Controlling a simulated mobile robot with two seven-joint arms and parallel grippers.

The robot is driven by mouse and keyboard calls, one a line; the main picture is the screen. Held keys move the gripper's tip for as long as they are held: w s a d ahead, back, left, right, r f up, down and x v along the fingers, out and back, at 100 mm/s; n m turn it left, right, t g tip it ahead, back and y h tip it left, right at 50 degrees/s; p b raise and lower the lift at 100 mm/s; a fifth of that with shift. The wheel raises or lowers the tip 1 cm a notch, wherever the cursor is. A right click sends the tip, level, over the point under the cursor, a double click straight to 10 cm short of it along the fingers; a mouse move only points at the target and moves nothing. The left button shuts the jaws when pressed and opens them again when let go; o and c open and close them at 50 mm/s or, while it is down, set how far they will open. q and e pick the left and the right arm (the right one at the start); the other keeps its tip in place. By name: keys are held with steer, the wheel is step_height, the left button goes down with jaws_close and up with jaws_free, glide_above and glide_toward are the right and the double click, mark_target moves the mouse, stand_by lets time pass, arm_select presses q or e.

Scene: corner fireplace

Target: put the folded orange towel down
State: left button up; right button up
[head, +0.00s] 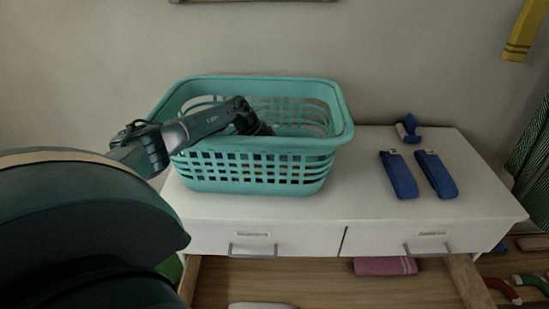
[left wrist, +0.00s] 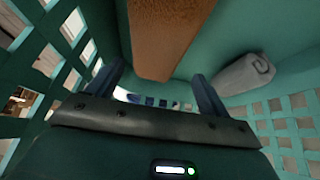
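The folded orange towel (left wrist: 168,38) shows in the left wrist view inside the teal basket (head: 262,143), beyond my fingers. It cannot be made out in the head view, where the basket wall and my arm hide the inside. My left arm comes in from the left over the basket rim, and my left gripper (head: 256,128) is down inside. In the left wrist view the two fingers of my left gripper (left wrist: 160,88) stand wide apart, with no towel visibly clamped between them. My right gripper is in neither view.
A grey rolled cloth (left wrist: 245,74) lies in the basket. The basket stands on a white cabinet (head: 355,207). Two blue items (head: 398,175) and a small blue object (head: 407,130) lie on its right side. The cabinet top between them and the basket is clear.

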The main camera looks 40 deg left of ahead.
arm_select(q)
steer(key=shift+o, duration=0.5)
steer(key=shift+r, duration=0.5)
steer(key=v, duration=1.2)
steer(key=shift+w+r, duration=0.1)
steer(key=shift+r, duration=0.05)
